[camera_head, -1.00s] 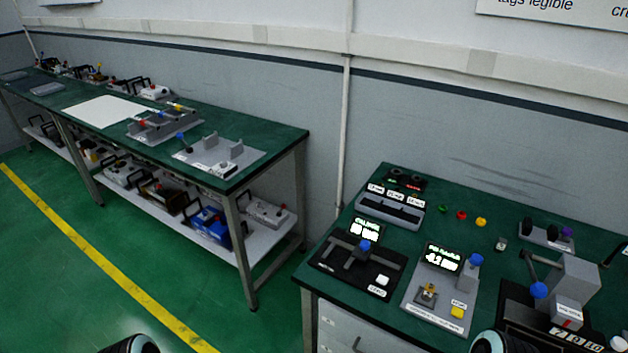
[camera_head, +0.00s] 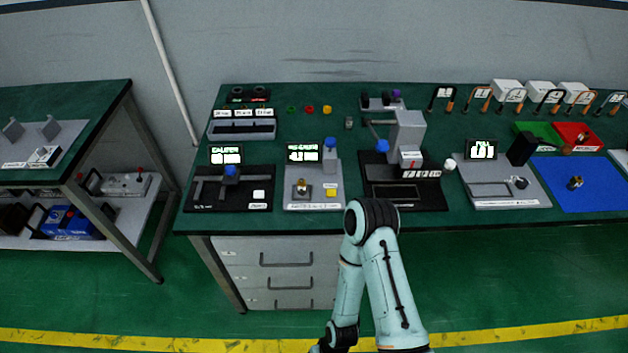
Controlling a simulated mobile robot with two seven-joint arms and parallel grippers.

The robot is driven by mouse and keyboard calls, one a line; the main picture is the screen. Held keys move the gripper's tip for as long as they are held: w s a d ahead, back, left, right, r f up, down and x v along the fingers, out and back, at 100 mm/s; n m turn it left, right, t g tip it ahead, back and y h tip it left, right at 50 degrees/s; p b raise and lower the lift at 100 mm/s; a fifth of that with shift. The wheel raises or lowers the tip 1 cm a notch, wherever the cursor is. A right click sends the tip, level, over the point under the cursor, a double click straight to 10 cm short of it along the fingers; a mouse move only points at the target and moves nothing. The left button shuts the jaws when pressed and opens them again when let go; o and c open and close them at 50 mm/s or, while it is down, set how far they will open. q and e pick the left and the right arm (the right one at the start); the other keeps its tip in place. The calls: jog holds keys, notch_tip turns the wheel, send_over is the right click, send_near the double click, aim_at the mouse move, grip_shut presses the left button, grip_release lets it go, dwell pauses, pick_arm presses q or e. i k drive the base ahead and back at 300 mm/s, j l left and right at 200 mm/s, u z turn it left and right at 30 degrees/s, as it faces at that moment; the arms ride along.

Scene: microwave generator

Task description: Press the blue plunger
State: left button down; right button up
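Several blue-tipped parts show on the bench, and I cannot tell by label which is the plunger. One blue cap (camera_head: 330,143) tops a grey post on a grey gauge station (camera_head: 315,192) with a lit display and a yellow button (camera_head: 331,193). One blue knob (camera_head: 230,171) sits on the black caliper station (camera_head: 205,196). One blue ball (camera_head: 382,146) ends the lever of the black and grey press (camera_head: 408,132). Nothing touches these parts. A pale teal arm of mine is folded in front of the bench; neither gripper shows.
The green bench top (camera_head: 300,90) has drawers (camera_head: 275,277) below. To the right stand a station with a lit display (camera_head: 482,150), a blue mat (camera_head: 585,170), and green and red bins (camera_head: 578,136). A second bench (camera_head: 85,105) stands left. Open floor lies in front.

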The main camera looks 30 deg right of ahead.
aim_at(331, 143)
jog(key=z, duration=1.3)
jog(key=l+z, duration=0.1)
jog(key=l, duration=0.25)
jog(key=k, duration=0.05)
